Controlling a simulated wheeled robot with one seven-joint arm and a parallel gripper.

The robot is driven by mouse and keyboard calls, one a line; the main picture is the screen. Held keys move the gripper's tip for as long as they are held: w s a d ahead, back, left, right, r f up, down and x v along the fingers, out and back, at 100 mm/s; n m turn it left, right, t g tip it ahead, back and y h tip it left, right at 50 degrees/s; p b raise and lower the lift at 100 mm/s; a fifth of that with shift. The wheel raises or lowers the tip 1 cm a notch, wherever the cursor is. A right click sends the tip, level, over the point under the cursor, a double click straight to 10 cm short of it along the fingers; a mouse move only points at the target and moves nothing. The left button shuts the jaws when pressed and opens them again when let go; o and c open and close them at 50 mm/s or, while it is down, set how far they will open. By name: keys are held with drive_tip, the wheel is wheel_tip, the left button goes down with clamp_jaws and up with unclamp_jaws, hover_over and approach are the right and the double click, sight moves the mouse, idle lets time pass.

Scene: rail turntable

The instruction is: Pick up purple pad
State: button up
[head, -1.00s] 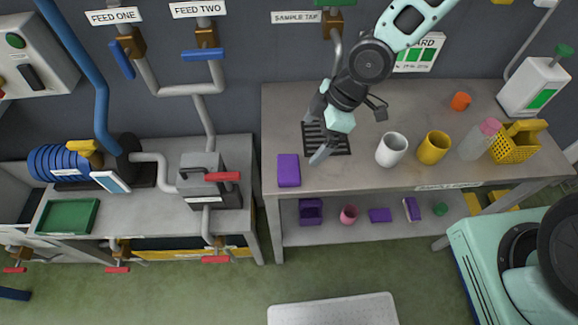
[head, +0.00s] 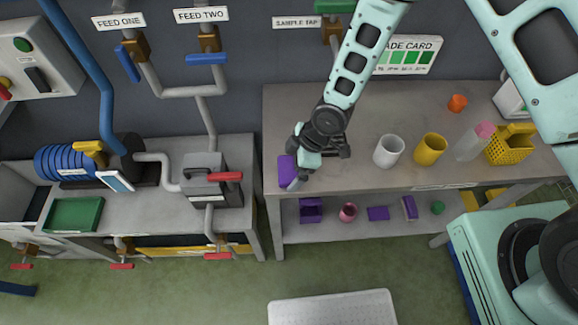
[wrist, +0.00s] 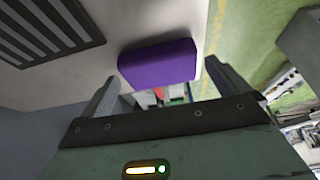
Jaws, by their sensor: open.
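Whether a finger touches the pad I cannot tell.
A dark grate (wrist: 48,28) lies beside the pad. The lower shelf (head: 330,232) holds several small things, some purple.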

sight(292, 168)
drive_tip(key=shift+a+f, duration=0.15)
drive_tip(key=shift+f, duration=0.3)
drive_tip(key=c, duration=0.9)
drive_tip(key=shift+r, duration=0.15)
wheel_tip(292, 168, up, 10)
drive_tip(key=b, duration=0.2)
drive_tip(key=shift+o, duration=0.5)
